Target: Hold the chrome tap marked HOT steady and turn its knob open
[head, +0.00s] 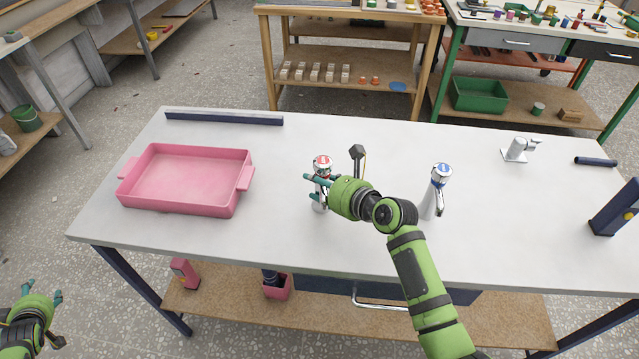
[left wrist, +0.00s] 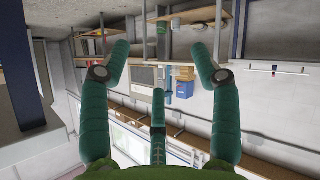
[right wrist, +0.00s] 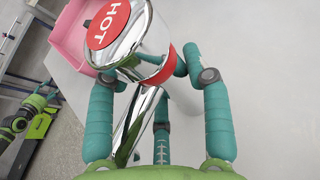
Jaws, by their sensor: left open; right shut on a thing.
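The chrome HOT tap (head: 319,203) stands on the white worktop, with a red-marked knob (head: 322,161) on top. The right wrist view shows the red HOT label (right wrist: 108,24) close up, a red band around the tap, and the chrome spout (right wrist: 138,128). My right gripper (head: 314,188) is shut on the HOT tap, its fingers on both sides near the red band. Whether they touch the knob or only the body below is partly hidden. My left gripper (head: 42,296) is open and empty, low at the far left, off the worktop; its spread fingers show in the left wrist view (left wrist: 160,60).
A blue-marked chrome tap (head: 440,178) stands to the right, beside my right arm. A pink tray (head: 183,208) lies left of the HOT tap. A dark bar (head: 224,118) lies at the back edge. The worktop's front left is clear.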

